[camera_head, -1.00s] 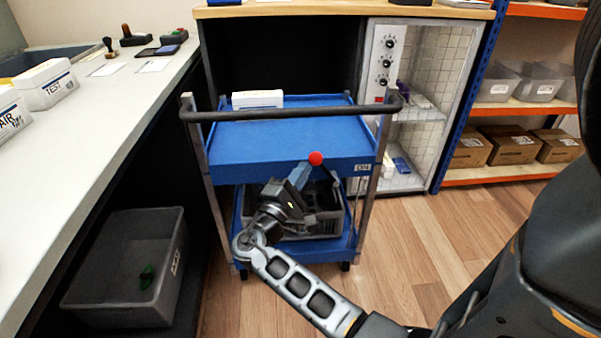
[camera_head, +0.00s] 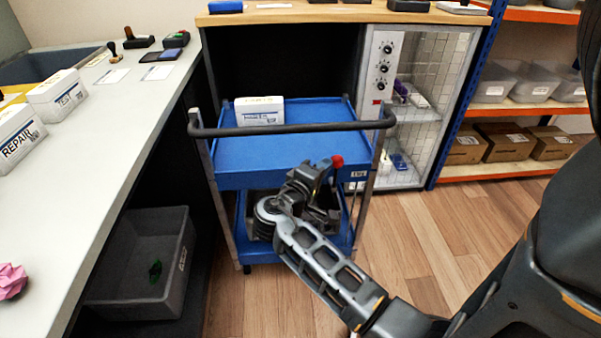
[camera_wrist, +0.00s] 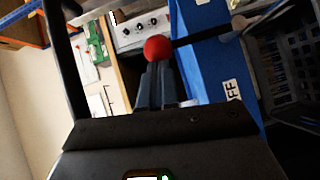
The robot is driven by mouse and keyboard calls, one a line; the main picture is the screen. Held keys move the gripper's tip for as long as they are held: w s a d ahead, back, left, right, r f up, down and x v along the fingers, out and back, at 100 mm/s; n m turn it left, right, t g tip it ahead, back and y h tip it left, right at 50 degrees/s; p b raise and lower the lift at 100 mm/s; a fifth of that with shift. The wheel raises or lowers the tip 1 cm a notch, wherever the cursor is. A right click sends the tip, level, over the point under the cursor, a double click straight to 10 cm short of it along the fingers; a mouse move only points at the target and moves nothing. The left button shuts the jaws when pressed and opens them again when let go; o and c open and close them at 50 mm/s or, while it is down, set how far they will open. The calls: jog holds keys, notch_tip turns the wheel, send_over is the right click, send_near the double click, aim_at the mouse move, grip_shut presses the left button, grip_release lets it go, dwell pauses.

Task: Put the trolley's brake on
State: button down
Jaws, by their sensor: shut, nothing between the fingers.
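The blue trolley (camera_head: 290,152) stands upright with a dark push handle (camera_head: 290,129) across its top. The brake lever, with a red ball knob (camera_head: 337,161), stands nearly upright at the trolley's near side, right of centre. My gripper (camera_head: 325,168) is shut and empty, just left of the knob. In the wrist view the red knob (camera_wrist: 157,48) is right at the tips of my shut fingers (camera_wrist: 158,72), and the dark lever runs right from it. I cannot tell whether they touch. A white label (camera_wrist: 232,90) on the trolley shows "FF"; part is hidden.
A white box (camera_head: 259,111) lies on the trolley's top shelf. A dark crate on the lower shelf is partly hidden by my arm. A white counter (camera_head: 75,150) is close on the left, with a grey bin (camera_head: 135,295) below. Wooden floor at right is clear.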

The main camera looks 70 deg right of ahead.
aim_at(339, 160)
jog(key=s+m+p, duration=0.1)
jog(key=s+d+r+m+t+y+p, duration=0.1)
jog(key=shift+s+r+y, duration=0.1)
jog(key=shift+s+y, duration=0.2)
jog(key=shift+s, duration=0.05)
jog(key=shift+s+d+f+m+t+y+p, duration=0.15)
jog(key=shift+s+d+m+t+y+p, duration=0.1)
jog(key=shift+s+p, duration=0.25)
jog(key=shift+s+d+f+m+t+y+p, duration=0.1)
jog(key=shift+s+d+m+t+y+p, duration=0.2)
jog(key=shift+s, duration=0.35)
jog(key=shift+s+d+f+m+t+y+p, duration=0.15)
jog(key=shift+s+d+m+p, duration=0.1)
jog(key=shift+s+p, duration=0.25)
jog(key=shift+s, duration=0.25)
